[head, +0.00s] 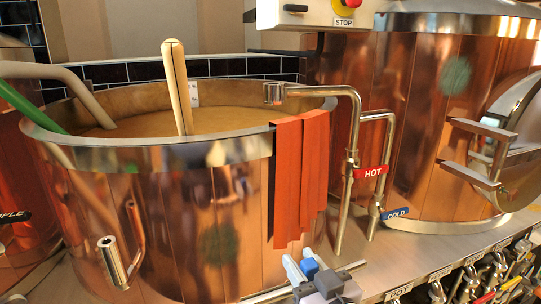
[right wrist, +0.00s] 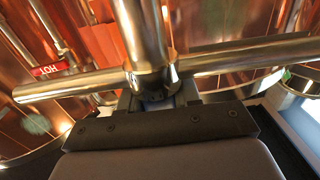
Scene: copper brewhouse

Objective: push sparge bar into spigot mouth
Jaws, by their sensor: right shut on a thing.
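The sparge bar (right wrist: 225,62) is a shiny steel tube with a thicker stem (right wrist: 140,30) at its middle joint. In the right wrist view my right gripper (right wrist: 157,100) is shut on it at this joint. In the head view the right gripper (head: 302,268) is at the bottom centre, in front of the copper tun, and part of the bar (head: 262,296) shows beside it. The spigot (head: 325,91) is a bent steel pipe with a red HOT tag. Its wide mouth (head: 273,94) hangs over the tun rim, well above the gripper, apart from the bar. My left gripper is out of view.
The open copper tun (head: 190,215) holds brown mash and a wooden paddle (head: 178,85). Red cloths (head: 300,180) hang over its rim below the spigot. A COLD pipe (head: 378,190) stands right. A steel fitting (head: 112,262) sticks out at the tun's front left.

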